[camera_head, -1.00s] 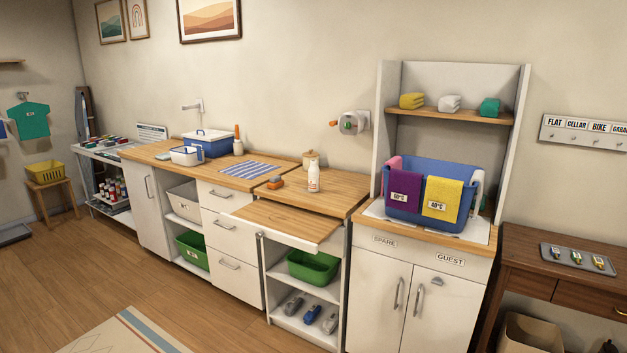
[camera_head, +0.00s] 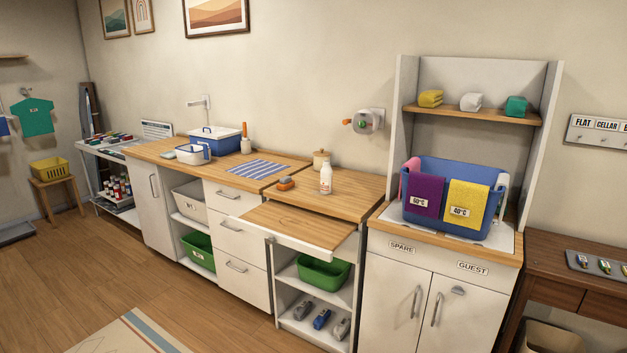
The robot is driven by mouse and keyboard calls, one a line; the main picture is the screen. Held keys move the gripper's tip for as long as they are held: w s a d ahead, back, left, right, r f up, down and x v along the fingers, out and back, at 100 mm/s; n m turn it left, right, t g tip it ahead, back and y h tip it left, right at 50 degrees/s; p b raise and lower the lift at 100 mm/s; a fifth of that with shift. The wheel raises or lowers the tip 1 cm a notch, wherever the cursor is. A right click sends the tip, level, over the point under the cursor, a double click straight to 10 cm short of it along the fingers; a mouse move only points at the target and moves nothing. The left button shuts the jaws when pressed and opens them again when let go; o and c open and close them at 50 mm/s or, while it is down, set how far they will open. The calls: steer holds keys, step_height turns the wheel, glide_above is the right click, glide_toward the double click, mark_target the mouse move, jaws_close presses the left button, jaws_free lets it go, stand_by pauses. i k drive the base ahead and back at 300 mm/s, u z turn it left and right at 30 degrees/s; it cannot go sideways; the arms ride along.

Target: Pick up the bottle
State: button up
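A white bottle (camera_head: 326,179) with a small reddish mark on its front stands upright on the wooden counter (camera_head: 349,192), right of the middle of the view. It is in plain sight, with nothing in front of it. My gripper is not in view.
A pulled-out wooden board (camera_head: 300,229) juts forward below. A blue basket with towels (camera_head: 455,205) stands to the right. The floor (camera_head: 60,290) in front is open at left.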

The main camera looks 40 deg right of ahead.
mark_target(327, 174)
steer(key=u, duration=0.3)
steer(key=i, duration=0.95)
steer(key=z, duration=0.15)
